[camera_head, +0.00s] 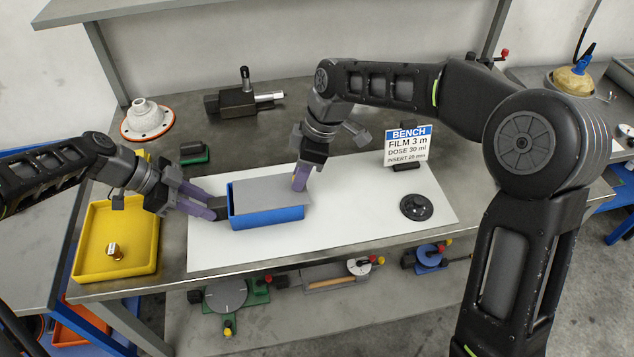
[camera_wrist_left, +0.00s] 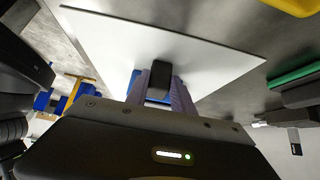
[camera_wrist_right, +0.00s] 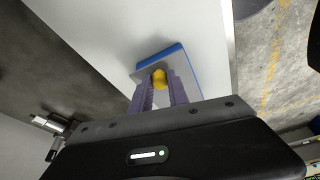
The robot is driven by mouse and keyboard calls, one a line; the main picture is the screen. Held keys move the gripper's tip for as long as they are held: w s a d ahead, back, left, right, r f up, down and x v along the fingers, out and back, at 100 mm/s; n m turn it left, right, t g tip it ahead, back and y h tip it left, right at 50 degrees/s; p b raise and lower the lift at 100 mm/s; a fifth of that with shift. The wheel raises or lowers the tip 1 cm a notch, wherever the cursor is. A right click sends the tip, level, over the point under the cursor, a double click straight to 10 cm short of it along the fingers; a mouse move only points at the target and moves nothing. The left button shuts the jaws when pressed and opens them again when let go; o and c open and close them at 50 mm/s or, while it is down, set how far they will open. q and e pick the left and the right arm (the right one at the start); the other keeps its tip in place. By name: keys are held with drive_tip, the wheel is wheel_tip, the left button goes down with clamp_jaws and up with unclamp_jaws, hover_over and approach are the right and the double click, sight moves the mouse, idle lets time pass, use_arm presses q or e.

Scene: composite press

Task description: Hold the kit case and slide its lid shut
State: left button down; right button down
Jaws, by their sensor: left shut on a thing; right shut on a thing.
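The kit case (camera_head: 268,219) is a blue box on the white mat, with a grey lid (camera_head: 262,190) over most of its top. A narrow blue strip shows at the case's left end, and the lid's right edge sits slightly past the body. My left gripper (camera_head: 210,206) is shut on the dark handle (camera_head: 220,209) at the case's left end; the handle also shows in the left wrist view (camera_wrist_left: 160,76). My right gripper (camera_head: 299,180) is shut on the lid's yellow knob (camera_wrist_right: 159,77), near the lid's right end. The fingers hide the knob in the head view.
A yellow tray (camera_head: 90,235) with a brass piece (camera_head: 114,250) stands left. A bench sign (camera_head: 408,146) and a black round part (camera_head: 416,206) are at the right. A white flanged part (camera_head: 147,119) and a dark tool (camera_head: 240,100) stand behind. The mat (camera_head: 350,235) is clear in front.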

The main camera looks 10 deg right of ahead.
drive_tip(key=shift+a, duration=0.65)
idle(0.5)
drive_tip(key=c, duration=1.2)
unclamp_jaws()
drive_tip(key=shift+d, duration=0.1)
drive_tip(key=v, duration=1.2)
